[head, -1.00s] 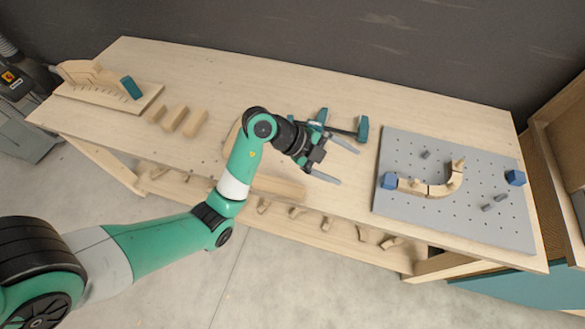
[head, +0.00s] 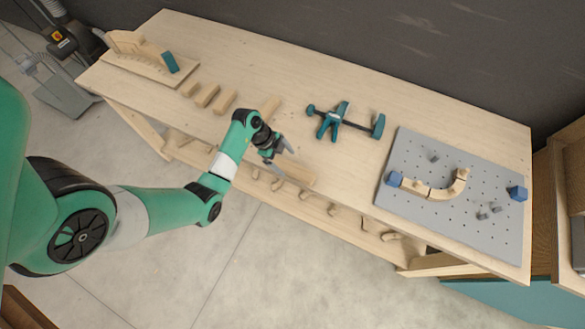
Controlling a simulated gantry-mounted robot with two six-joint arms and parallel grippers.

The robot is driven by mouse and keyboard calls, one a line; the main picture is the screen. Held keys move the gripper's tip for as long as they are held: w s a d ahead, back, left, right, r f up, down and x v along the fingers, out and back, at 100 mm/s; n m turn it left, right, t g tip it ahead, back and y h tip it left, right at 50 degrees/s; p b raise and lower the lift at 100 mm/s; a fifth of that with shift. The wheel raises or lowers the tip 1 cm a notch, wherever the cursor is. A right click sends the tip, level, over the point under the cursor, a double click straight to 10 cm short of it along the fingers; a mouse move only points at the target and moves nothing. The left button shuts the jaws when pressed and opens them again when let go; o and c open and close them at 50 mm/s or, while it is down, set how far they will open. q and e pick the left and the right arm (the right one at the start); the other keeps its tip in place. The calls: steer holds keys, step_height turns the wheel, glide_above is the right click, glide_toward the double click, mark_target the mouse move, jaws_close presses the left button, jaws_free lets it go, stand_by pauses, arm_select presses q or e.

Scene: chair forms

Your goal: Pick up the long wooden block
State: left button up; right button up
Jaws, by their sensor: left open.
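A long pale wooden block (head: 302,175) lies near the front edge of the workbench, partly hidden behind my left gripper. My left gripper (head: 282,157) is open, with its fingers over or beside the block's left part. I cannot tell whether they touch the block. My right gripper is not in view.
A teal clamp (head: 340,120) lies on the workbench (head: 250,60) behind and right of the gripper. A grey pegboard (head: 410,150) with a curved wooden form (head: 437,192) is at the right. Short wooden blocks (head: 207,95) lie at the left.

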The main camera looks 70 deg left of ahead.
mark_target(292, 168)
arm_select(q)
steer(key=b+x, duration=0.2)
steer(key=x, duration=0.2)
steer(key=shift+f, duration=0.3)
steer(key=shift+w+f, duration=0.2)
steer(key=shift+f, duration=0.05)
steer(key=shift+c, duration=0.2)
jaws_close()
